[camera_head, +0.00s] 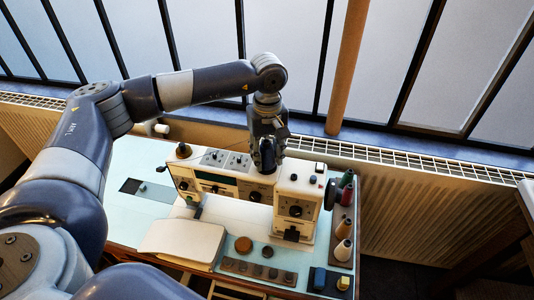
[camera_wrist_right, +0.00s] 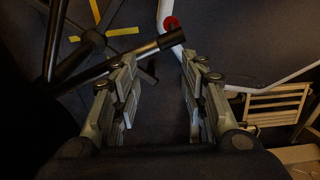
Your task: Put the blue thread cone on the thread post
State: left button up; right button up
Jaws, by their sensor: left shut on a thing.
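My left gripper (camera_head: 268,138) is above the middle of the sewing machine (camera_head: 228,181), pointing down. It is shut on a dark blue thing, which looks like the blue thread cone (camera_head: 268,158); the fingers cover part of it. I cannot make out the thread post; the gripper and cone may hide it. I cannot tell whether the cone touches anything below it. My right gripper (camera_wrist_right: 158,68) shows in the right wrist view, open and empty, with its fingers well apart. It is not in the head view.
A rack (camera_head: 343,225) with several green, red and tan thread cones stands right of the machine. A dark knob (camera_head: 183,150) is at the machine's back left. Buttons or discs (camera_head: 256,271) lie in front. A radiator (camera_head: 420,205) and windows are behind. The table's left part is mostly clear.

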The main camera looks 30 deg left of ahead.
pick_arm(q)
jog(key=shift+b, duration=0.3)
dwell(0.5)
jog(key=o, duration=1.2)
jog(key=shift+c, duration=0.2)
notch_tip(320, 180, up, 12)
jog(key=shift+r, duration=0.1)
